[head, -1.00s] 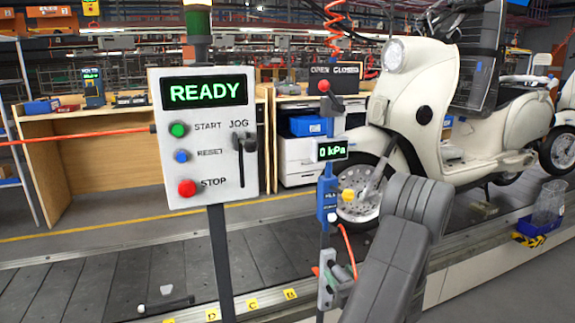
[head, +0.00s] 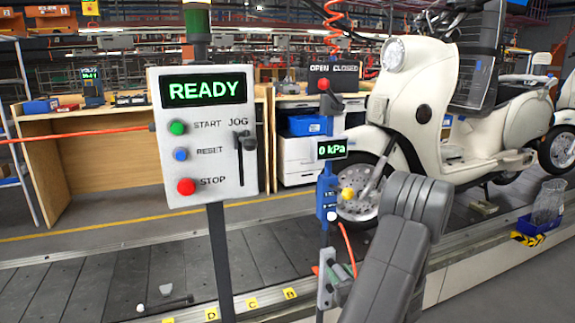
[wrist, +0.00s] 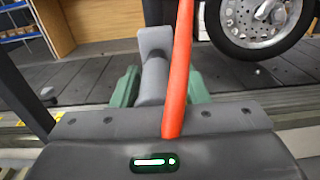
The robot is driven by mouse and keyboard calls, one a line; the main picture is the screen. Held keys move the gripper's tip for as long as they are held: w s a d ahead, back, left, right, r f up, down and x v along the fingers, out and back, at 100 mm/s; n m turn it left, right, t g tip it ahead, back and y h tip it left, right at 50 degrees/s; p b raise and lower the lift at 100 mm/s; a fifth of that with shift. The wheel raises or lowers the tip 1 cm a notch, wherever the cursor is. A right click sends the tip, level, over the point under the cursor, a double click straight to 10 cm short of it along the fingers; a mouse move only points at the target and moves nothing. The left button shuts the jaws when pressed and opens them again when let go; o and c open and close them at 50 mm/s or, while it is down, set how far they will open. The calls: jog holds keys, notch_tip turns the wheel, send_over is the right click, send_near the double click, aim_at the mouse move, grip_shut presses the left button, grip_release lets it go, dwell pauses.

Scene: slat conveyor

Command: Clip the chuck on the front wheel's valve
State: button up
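My gripper (wrist: 158,88) shows in the wrist view with a green pad on each side of a grey chuck (wrist: 153,42). It appears shut on the chuck's stem. An orange-red hose (wrist: 180,65) runs up across the wrist view beside the chuck. The front wheel (wrist: 262,22) is at the upper right there, apart from the chuck. In the head view the front wheel (head: 358,200) of the cream scooter (head: 425,110) stands beyond my arm, which partly covers it. I cannot make out the valve. My gripper is low beside the inflator post in the head view, mostly hidden.
The inflator post carries a "0 kPa" display (head: 332,149) and a blue unit (head: 327,200). A control panel (head: 203,135) reads READY at the left. The dark slat conveyor (head: 100,285) runs beneath the scooter. A blue bin (head: 538,226) sits at the right edge.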

jog(key=o, duration=0.6)
jog(key=shift+w+a+r, duration=0.1)
jog(key=shift+w+r, duration=0.4)
jog(key=shift+w, duration=0.15)
jog(key=shift+s+f, duration=0.1)
jog(key=shift+s, duration=0.35)
jog(key=v, duration=0.4)
jog(key=p+v, duration=0.1)
jog(key=v, duration=0.9)
jog(key=shift+s+f, duration=0.1)
jog(key=shift+f, duration=0.2)
